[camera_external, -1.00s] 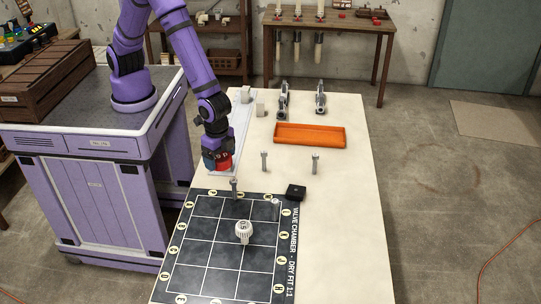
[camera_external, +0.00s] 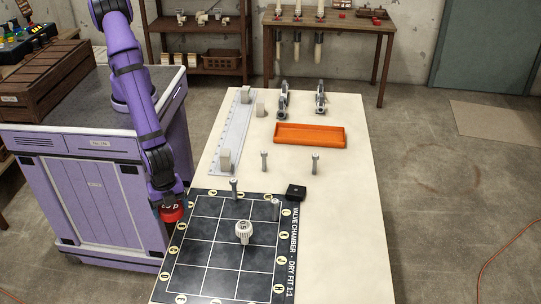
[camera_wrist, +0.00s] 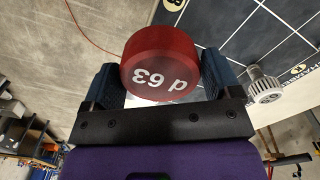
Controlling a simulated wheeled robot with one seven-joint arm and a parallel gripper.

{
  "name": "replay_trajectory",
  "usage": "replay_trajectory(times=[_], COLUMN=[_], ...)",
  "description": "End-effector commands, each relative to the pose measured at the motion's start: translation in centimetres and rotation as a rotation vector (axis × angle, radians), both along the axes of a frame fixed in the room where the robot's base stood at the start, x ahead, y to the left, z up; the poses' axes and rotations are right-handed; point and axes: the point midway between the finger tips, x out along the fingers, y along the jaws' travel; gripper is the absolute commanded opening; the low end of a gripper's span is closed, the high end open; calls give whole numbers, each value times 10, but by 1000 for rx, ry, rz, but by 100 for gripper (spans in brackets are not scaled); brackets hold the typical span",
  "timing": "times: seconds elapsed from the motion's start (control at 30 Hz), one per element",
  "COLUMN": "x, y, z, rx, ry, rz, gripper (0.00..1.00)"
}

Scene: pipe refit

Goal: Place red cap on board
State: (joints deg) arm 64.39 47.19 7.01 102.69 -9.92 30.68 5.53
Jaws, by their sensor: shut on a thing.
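The red cap (camera_wrist: 160,60), marked "d 63", sits between the two blue fingers of my gripper (camera_wrist: 160,82) in the wrist view. My gripper (camera_external: 170,204) is shut on it. In the external view the red cap (camera_external: 172,213) is at the left edge of the black board (camera_external: 210,255), near its upper left corner. Whether the cap is above the board or just beyond its edge is hard to tell. The board has a white grid with lettered round marks along its border. A pale ribbed fitting (camera_external: 244,230) stands on the board; it also shows in the wrist view (camera_wrist: 264,86).
Grey upright posts stand on the board's far part (camera_external: 234,188) and on the table behind it (camera_external: 264,160). A small black block (camera_external: 296,192) is at the board's far right corner. An orange tray (camera_external: 310,143) lies farther back. The table's right side is clear.

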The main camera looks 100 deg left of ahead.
Motion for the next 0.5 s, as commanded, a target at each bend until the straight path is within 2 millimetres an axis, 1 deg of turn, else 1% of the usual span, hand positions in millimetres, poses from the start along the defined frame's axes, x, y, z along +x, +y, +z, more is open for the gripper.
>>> replay_trajectory(times=[0.03,0.1,0.2,0.27,0.37,0.5], x=[0,0,0,2,10,31], y=[1,1,1,-1,-11,-33], z=[-11,-23,-34,-38,-41,-44], rx=[3,3,2,1,-1,-1], ry=[1,2,0,0,-1,-2], rz=[1,2,2,1,2,3], gripper=[60,60,60,60,60,60])
